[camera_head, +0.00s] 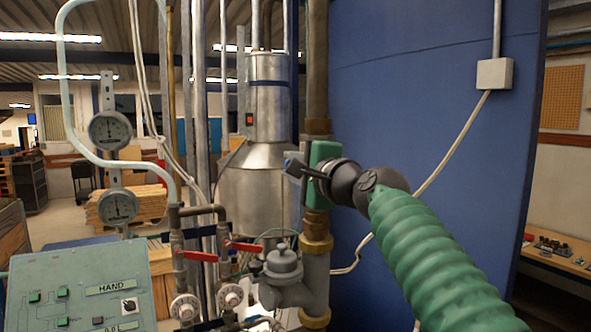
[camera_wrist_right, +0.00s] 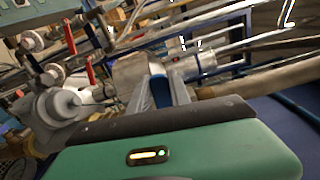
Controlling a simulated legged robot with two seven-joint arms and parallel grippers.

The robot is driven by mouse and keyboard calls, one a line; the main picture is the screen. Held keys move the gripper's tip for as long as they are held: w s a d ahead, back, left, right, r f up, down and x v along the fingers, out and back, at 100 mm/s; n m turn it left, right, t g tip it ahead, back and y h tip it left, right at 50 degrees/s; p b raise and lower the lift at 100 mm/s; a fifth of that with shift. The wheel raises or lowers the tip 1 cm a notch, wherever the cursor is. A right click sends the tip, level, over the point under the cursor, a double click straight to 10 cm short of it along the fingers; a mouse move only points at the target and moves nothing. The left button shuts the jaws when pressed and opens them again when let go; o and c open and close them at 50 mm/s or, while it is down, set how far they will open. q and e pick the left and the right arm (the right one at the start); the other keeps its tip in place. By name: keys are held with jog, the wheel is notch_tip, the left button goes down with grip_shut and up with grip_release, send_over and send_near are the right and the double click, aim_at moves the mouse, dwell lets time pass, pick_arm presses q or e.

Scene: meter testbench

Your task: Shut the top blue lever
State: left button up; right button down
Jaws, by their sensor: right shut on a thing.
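My left gripper is in neither view.
Two red levers (camera_head: 200,256) (camera_head: 243,247) sit on pipes lower left. Two round gauges (camera_head: 110,130) (camera_head: 118,207) and a control panel (camera_head: 92,288) stand at the left. A metal tank (camera_head: 255,185) is behind the pipe (camera_head: 317,70). A blue wall (camera_head: 430,90) is at the right.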

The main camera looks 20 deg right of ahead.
jog(key=shift+w+f+n+b, duration=0.1)
jog(key=shift+f+n+b, duration=0.5)
jog(key=shift+f, duration=0.4)
jog(key=c, duration=1.3)
grip_release()
jog(key=shift+c, duration=0.2)
jog(key=shift+o, duration=0.7)
jog(key=shift+w, duration=0.1)
jog(key=s+d+b, duration=0.1)
jog(key=s+b, duration=0.5)
jog(key=s, duration=1)
jog(key=shift+s+d, duration=0.2)
jog(key=shift+s, duration=0.15)
